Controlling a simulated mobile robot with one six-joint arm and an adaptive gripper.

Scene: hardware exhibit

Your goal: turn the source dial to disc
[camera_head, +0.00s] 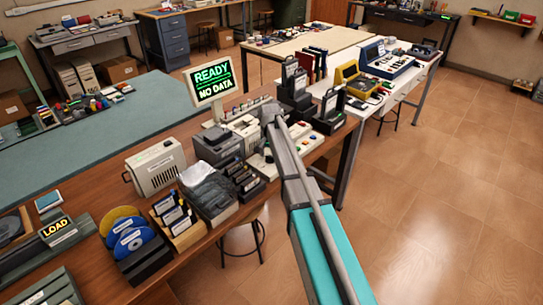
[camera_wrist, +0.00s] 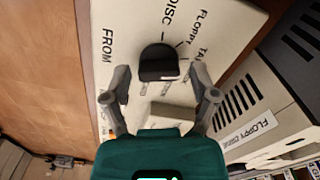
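The source dial (camera_wrist: 159,62) is a dark rounded knob on a cream panel (camera_wrist: 112,18) in the wrist view. Printed words FROM, DISC, FLOPPY and a partly cut-off TA... stand around it, with thin marker lines near DISC and FLOPPY. I cannot tell which mark the dial points at. My gripper (camera_wrist: 160,78) is open, with one grey finger on each side of the dial and visible gaps between. Its fingertips are near the dial's lower edge in the picture. In the head view my gripper (camera_head: 270,112) is over the equipment on the wooden bench, and the dial is hidden.
A FLOPPY DRIVE unit (camera_wrist: 270,110) with dark vents stands right of the panel. In the head view, a monitor (camera_head: 212,82) reads READY, NO DATA. Disc racks (camera_head: 129,232) and boxes crowd the bench (camera_head: 95,283). Open floor (camera_head: 450,200) lies to the right.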

